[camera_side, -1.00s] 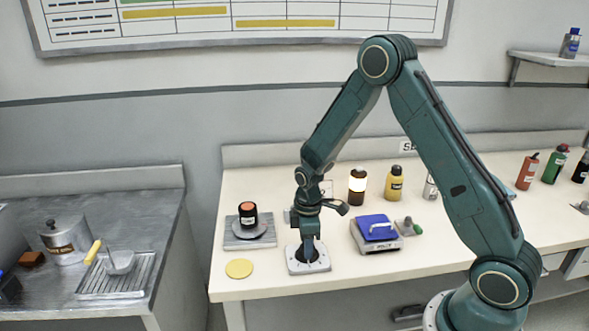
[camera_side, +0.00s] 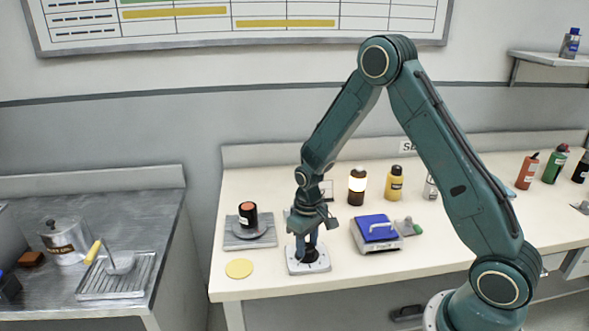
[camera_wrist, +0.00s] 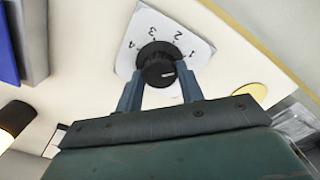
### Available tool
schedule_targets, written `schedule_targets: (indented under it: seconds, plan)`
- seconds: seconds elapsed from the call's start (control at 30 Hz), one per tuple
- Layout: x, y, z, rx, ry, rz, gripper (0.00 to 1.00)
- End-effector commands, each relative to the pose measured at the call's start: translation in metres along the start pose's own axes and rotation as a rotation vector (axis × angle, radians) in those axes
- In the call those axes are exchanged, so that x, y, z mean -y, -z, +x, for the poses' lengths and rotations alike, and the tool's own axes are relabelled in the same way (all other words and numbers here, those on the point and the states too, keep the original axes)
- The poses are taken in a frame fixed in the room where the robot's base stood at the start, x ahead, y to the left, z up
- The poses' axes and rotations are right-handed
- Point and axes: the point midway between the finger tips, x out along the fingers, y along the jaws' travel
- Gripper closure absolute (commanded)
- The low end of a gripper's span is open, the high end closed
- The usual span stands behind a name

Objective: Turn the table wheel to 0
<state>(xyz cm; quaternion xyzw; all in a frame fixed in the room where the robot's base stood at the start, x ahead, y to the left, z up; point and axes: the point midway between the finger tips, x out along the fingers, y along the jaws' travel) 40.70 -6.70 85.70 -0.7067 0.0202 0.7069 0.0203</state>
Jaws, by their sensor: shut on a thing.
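The table wheel is a black knob (camera_wrist: 157,62) on a white dial plate (camera_wrist: 128,58) with the digits 1 to 4 visible around it. The plate also shows in the side view (camera_side: 318,266), flat near the table's front edge. A pale mark on the knob points right in the wrist view, past the 1 on the side away from the 2. No 0 can be read; a finger covers part of that side. My gripper (camera_wrist: 160,72) points down, its two fingers on opposite sides of the knob, shut on it. In the side view my gripper (camera_side: 307,248) hides most of the knob.
Left of the dial are a grey plate (camera_side: 262,237) with a dark jar (camera_side: 248,214) and a yellow disc (camera_side: 239,268). Right are a blue-topped device (camera_side: 375,228) and a small green-knobbed item (camera_side: 408,227).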

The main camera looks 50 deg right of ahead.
Motion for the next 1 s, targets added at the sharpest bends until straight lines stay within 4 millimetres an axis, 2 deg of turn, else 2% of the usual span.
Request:
schedule_targets:
  seconds: [0.5,0.73,1.0]
  plan:
    - [-0.0001,0.0003,0.0004,-0.001,0.001,0.445,0.85]
    - [-0.0001,0.0003,0.0005,-0.001,0.001,0.551,0.85]
    - [-0.0002,0.0003,0.0005,-0.001,0.001,0.588,0.85]
